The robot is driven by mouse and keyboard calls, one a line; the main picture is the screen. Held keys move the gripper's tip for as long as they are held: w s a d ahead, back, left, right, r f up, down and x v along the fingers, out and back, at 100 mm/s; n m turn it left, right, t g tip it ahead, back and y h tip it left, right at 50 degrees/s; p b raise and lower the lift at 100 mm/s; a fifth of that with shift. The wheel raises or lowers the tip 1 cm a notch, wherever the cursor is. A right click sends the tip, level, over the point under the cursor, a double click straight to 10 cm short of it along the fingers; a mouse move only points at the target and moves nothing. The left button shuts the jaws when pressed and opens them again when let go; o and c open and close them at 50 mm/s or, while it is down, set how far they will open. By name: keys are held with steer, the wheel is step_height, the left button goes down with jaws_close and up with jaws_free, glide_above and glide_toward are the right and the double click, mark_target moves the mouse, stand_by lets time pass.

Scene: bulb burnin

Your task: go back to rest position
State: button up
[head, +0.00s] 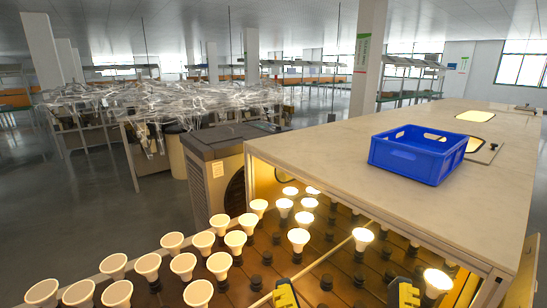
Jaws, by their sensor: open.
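My gripper (345,294) shows at the bottom edge of the head view, with only its two yellow-and-dark finger ends in sight. The fingers are wide apart and I see nothing held between them. They are over the burn-in rack (318,268), which has rows of dark sockets. A lit bulb (437,281) is close to the right finger. The rest of my arm is out of view.
Several unlit white bulbs (148,266) stand at the rack's left; several lit bulbs (298,238) glow farther right. A blue crate (405,165) sits on the pale cabinet top (330,150) at the right. A grey-brown machine (215,170) stands behind the rack. Open floor (60,210) lies left.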

step_height(320, 180, up, 35)
steer(key=p, duration=3.1)
steer(key=shift+p, duration=0.4)
steer(key=shift+w, duration=0.1)
